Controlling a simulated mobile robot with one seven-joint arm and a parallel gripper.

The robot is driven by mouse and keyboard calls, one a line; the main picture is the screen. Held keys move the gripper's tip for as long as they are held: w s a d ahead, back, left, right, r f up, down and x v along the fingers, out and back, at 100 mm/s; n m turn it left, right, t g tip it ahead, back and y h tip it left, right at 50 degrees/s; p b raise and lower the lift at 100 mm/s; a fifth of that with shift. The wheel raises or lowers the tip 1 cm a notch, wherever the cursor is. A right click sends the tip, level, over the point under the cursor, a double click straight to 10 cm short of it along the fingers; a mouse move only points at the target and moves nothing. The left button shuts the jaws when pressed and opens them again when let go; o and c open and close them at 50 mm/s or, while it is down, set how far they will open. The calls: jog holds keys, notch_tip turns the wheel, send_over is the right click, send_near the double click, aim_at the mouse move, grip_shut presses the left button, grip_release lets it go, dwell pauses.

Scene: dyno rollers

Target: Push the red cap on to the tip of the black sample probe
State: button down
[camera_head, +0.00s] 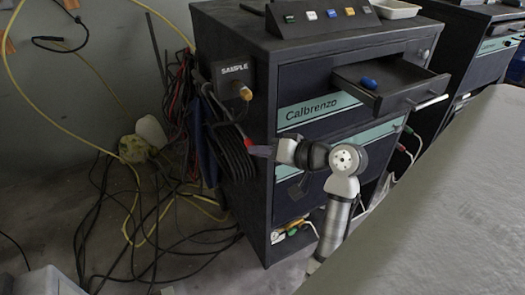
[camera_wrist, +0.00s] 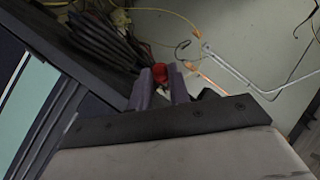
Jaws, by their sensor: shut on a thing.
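The red cap (camera_wrist: 160,73) is between the two fingertips of my gripper (camera_wrist: 161,80) in the wrist view, and the gripper is shut on it. In the head view my gripper (camera_head: 262,151) reaches left along the cabinet's side, with a bit of the red cap (camera_head: 247,142) at its tips. Right beside the cap hangs a coil of black cable (camera_head: 228,150), below a box marked SAMPLE (camera_head: 233,72). The coil also shows in the wrist view (camera_wrist: 100,38), just beyond the fingers. I cannot make out the black probe's tip or whether the cap touches it.
The dark Calbrenzo cabinet (camera_head: 320,103) stands close by my arm. Its top drawer (camera_head: 393,87) is open, with a blue object (camera_head: 368,83) in it. Loose cables (camera_head: 160,235) cover the floor at left. A grey surface (camera_head: 450,190) fills the right.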

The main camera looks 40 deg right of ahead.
jog(key=shift+w+d+r+p, duration=0.1)
jog(key=shift+w+p, duration=0.25)
jog(key=shift+w, duration=0.15)
jog(key=c, duration=1.2)
grip_release()
jog(key=shift+c, duration=0.2)
jog(key=b+v, duration=0.2)
jog(key=v, duration=1.1)
jog(key=shift+s+r, duration=0.15)
jog(key=shift+s, duration=0.2)
jog(key=shift+d, duration=0.15)
